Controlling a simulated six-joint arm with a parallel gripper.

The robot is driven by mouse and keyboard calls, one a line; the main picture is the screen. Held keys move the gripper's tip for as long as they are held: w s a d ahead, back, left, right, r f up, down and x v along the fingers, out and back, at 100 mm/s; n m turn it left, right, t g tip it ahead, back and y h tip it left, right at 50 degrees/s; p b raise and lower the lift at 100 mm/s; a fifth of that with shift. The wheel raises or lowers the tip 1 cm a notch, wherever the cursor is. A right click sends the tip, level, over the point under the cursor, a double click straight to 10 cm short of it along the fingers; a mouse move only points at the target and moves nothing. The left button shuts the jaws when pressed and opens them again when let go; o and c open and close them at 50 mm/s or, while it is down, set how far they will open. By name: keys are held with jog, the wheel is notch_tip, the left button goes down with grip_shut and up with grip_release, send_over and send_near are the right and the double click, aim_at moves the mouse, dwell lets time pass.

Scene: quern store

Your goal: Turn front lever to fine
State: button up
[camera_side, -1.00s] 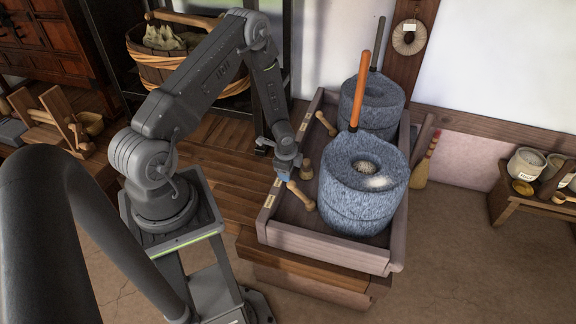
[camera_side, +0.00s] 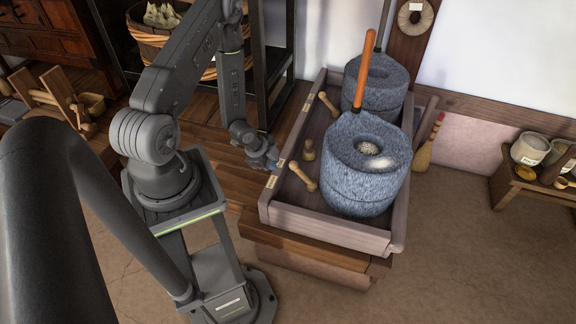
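The front lever (camera_side: 302,177) is a pale wooden bar with knobbed ends. It lies in the wooden tray at the left of the front stone quern (camera_side: 365,185), slanting from upper left down to the right. Small pale labels sit on the tray's left rim, a nearer one (camera_side: 271,181) and a farther one (camera_side: 281,163); their writing is too small to read. My gripper (camera_side: 271,165) is over the tray's left edge, left of the lever and apart from it. Its fingers are too small and dark to tell open from shut. Nothing shows in it.
A turned wooden peg (camera_side: 308,151) stands just behind the front lever. A second lever (camera_side: 328,104) lies by the rear quern (camera_side: 376,80). An orange handle (camera_side: 364,70) rises from the front quern. A black rack (camera_side: 275,60) stands behind my arm.

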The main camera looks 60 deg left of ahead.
aim_at(290, 165)
jog(key=shift+s+d+r+t, duration=0.25)
jog(key=shift+s+t, duration=0.15)
jog(key=shift+s, duration=0.1)
jog(key=shift+s+d+r+t, duration=0.25)
jog(key=shift+s+t, duration=0.15)
jog(key=shift+s, duration=0.1)
grip_shut()
jog(key=w+a+f, duration=0.2)
jog(key=w+f, duration=0.6)
jog(key=f, duration=0.1)
jog(key=shift+w+a, duration=0.25)
jog(key=shift+a, duration=0.1)
jog(key=shift+w+a+n, duration=0.3)
jog(key=shift+w+a, duration=0.35)
jog(key=shift+a, duration=0.25)
jog(key=shift+s, duration=0.1)
